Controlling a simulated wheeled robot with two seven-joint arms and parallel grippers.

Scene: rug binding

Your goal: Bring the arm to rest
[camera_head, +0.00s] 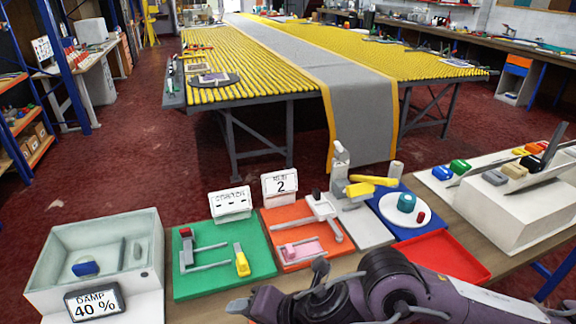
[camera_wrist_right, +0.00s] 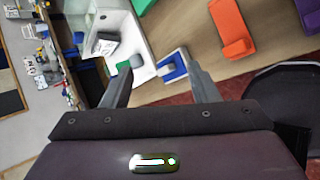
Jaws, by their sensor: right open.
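My right arm (camera_head: 395,285) comes in from the bottom right in the head view and lies low across the front of the workbench. In the right wrist view my right gripper (camera_wrist_right: 160,66) is open, its two grey fingers apart with nothing held between them. A white stand with a blue block (camera_wrist_right: 173,66) shows beyond the fingertips, apart from them as far as I can tell. My left arm and left gripper are not in view.
The workbench holds a grey bin (camera_head: 95,255), a green tray (camera_head: 222,262), an orange tray (camera_head: 305,238), a red tray (camera_head: 440,257) and a white stand (camera_head: 510,200) with coloured blocks. Behind is a long yellow slatted table (camera_head: 250,75) with a grey rug (camera_head: 355,100). Red floor is open between.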

